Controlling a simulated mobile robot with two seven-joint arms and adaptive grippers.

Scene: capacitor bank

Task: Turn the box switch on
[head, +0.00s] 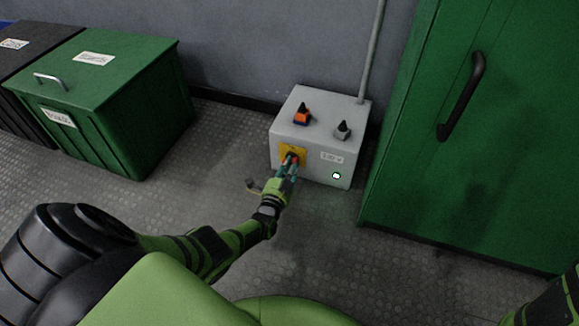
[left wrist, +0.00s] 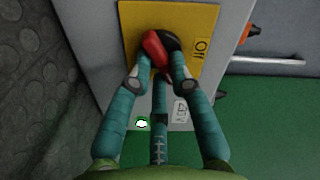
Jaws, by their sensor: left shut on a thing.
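A light grey switch box (head: 312,172) stands on the floor against the wall. Its front carries a yellow plate (head: 301,150) with a red and black rotary switch. In the left wrist view the red switch knob (left wrist: 154,46) sits on the yellow plate (left wrist: 189,14), beside an "Off" label (left wrist: 201,47). My left gripper (head: 291,161) reaches the front of the box, and its fingers (left wrist: 160,72) are shut on the knob, partly hiding it. A small light (head: 336,175) on the lower front glows whitish green. My right gripper is not in view.
A green cabinet (head: 430,150) with a black handle is close on the right. Green and black bins (head: 110,100) stand left. Floor between is clear.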

